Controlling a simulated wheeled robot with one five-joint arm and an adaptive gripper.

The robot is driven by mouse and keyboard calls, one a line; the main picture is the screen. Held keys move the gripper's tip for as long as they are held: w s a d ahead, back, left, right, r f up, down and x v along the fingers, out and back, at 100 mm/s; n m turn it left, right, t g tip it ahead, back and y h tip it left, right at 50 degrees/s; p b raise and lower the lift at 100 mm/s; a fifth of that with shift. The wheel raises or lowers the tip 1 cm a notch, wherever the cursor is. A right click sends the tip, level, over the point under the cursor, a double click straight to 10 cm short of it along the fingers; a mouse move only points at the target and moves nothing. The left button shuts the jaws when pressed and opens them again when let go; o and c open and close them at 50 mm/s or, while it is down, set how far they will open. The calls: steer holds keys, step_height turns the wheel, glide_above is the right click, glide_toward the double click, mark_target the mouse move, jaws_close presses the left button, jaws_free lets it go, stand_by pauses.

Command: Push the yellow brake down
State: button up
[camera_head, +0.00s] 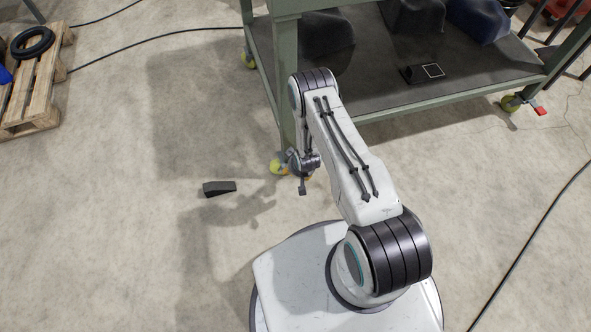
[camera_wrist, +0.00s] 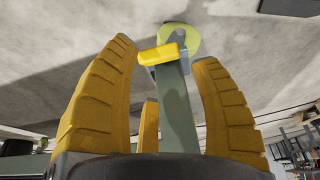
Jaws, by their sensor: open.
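The yellow brake (camera_wrist: 163,53) is a short bar on the caster at the foot of a green cart leg (camera_wrist: 177,105). The yellow-green caster wheel (camera_wrist: 181,33) is behind it in the wrist view. My gripper (camera_wrist: 165,56) is open, with its orange fingers on either side of the brake in the picture. I see no clear contact, and cannot tell the depth gap. In the head view my gripper (camera_head: 287,171) is low beside the front caster wheel (camera_head: 275,167), mostly hidden by my wrist. The brake cannot be made out there.
The green cart (camera_head: 450,85) stands at the back right, with another caster and a red brake (camera_head: 541,111). A black wedge (camera_head: 219,188) lies on the floor left of my gripper. A pallet (camera_head: 35,85) is far left. Cables cross the floor; the left floor is mostly clear.

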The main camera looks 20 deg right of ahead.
steer(key=shift+b+x, duration=1.25)
steer(key=shift+x, duration=1.85)
steer(key=shift+c, duration=0.3)
jaws_close()
